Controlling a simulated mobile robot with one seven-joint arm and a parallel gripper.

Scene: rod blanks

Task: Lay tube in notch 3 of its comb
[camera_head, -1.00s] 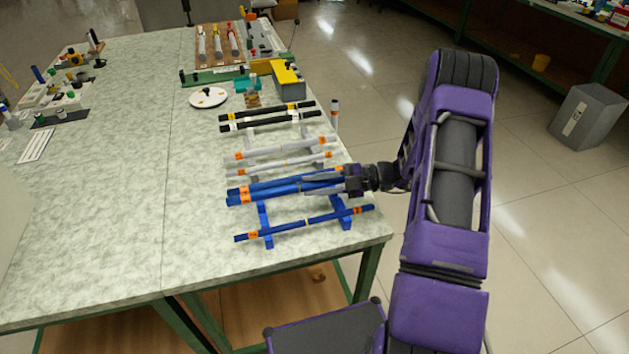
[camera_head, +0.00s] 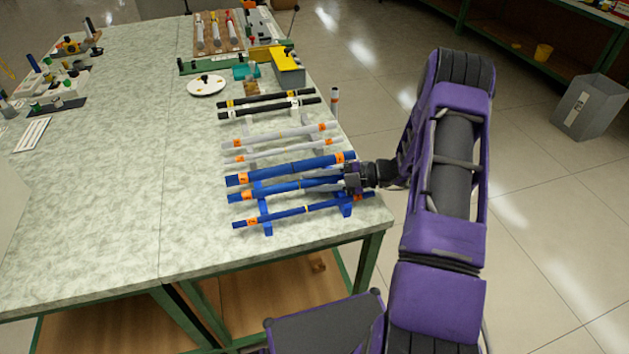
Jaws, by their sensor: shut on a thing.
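Three blue tubes with orange bands lie side by side near the table's right edge. My gripper (camera_head: 312,184) reaches in from the right and is shut on the middle blue tube (camera_head: 275,190). Its fingers and wrist hide the tube's right part. Another blue tube (camera_head: 290,170) is just behind it. A third blue tube (camera_head: 290,214) rests across the blue comb (camera_head: 266,228) in front. The held tube is over or behind the comb's rear part; I cannot tell whether it touches. The notch numbers are too small to read.
Behind are white tubes (camera_head: 275,140) and black tubes (camera_head: 270,103) on their own combs. A white plate (camera_head: 207,86) and a grey-yellow block (camera_head: 288,68) stand farther back.

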